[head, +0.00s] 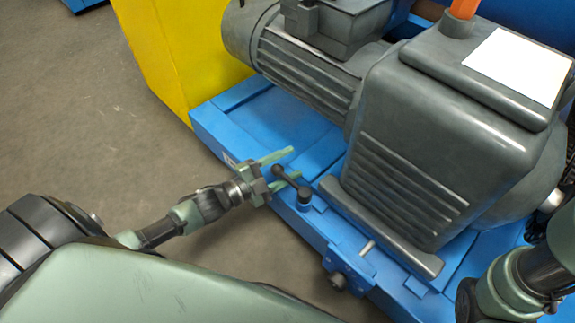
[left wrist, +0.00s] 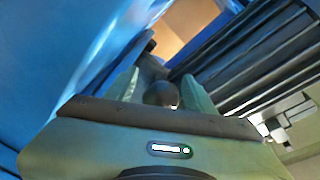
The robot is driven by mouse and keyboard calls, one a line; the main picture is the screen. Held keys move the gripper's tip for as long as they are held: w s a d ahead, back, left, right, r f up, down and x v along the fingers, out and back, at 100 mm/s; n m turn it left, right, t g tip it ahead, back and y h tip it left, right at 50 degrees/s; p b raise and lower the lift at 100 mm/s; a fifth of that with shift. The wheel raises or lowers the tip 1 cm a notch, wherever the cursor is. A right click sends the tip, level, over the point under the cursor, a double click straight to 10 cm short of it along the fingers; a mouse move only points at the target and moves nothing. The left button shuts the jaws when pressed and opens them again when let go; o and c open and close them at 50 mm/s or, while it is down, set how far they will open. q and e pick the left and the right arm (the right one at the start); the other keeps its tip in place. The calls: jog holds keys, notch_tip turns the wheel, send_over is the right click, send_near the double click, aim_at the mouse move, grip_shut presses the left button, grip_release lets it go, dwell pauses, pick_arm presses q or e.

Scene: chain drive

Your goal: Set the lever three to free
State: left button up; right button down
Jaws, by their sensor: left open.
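A small dark lever (head: 291,182) with a round knob sits on the blue base frame, beside the foot of the grey gearbox. I cannot read a number or a free mark on it. My left gripper (head: 287,166) is open, its two green fingers reaching to either side of the knob. In the left wrist view the round dark knob (left wrist: 161,94) shows between the fingers of the left gripper (left wrist: 160,88), with no clear sign of contact. The lower part of the lever is partly hidden there. My right gripper is out of view; only part of my right arm shows at lower right.
The grey motor (head: 305,65) and ribbed gearbox (head: 450,130) stand close behind the lever. A yellow panel (head: 180,50) stands behind. Bare floor (head: 90,110) lies left.

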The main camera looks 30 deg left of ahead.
pick_arm(q)
grip_shut()
dwell(1.4)
